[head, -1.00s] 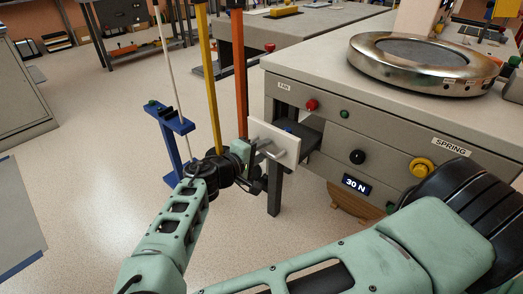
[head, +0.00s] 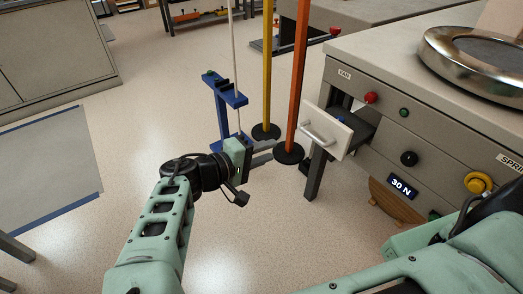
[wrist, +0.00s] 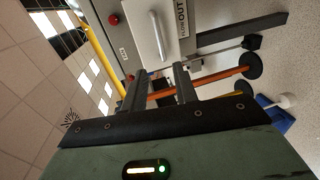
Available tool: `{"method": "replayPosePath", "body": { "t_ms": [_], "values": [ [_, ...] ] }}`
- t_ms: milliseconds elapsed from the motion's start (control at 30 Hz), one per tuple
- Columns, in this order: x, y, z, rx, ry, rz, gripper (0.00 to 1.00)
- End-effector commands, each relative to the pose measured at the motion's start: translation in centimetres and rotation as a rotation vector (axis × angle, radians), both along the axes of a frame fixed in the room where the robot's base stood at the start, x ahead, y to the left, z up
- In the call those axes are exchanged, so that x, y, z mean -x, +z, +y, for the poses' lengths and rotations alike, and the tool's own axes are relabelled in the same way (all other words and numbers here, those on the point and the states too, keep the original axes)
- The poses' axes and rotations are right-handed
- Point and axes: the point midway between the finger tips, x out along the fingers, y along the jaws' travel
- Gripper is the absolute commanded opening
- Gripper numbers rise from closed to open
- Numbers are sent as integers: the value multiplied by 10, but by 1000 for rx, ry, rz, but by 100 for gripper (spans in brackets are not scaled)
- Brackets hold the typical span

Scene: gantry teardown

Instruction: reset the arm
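My arm (head: 165,215) reaches forward at the left of the head view, bent at the wrist. My gripper (head: 262,154) points right, towards the open drawer. In the wrist view my gripper (wrist: 160,78) has its two dark fingers apart with nothing between them. The drawer's white front (head: 327,129) with its metal handle (head: 319,133) stands out from the grey cabinet. The drawer front also shows beyond the fingers in the wrist view (wrist: 172,28). The gripper is clear of the handle.
An orange pole (head: 299,80) and a yellow pole (head: 267,70) stand on dark round bases beside the drawer. A blue stand (head: 222,108) is behind my gripper. The grey cabinet (head: 450,130) fills the right.

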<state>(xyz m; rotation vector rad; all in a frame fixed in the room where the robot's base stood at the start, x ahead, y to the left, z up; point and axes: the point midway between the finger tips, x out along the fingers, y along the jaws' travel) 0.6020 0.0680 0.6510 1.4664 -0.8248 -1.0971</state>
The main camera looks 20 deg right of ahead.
Motion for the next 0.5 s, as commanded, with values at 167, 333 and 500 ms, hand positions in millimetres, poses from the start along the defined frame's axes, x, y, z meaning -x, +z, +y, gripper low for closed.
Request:
{"method": "replayPosePath", "body": {
  "t_ms": [167,333,500],
  "values": [
    [3,2,9,0,1,-1,29],
    [3,2,9,0,0,-1,29],
    [3,2,9,0,0,-1,29]
  ]
}}
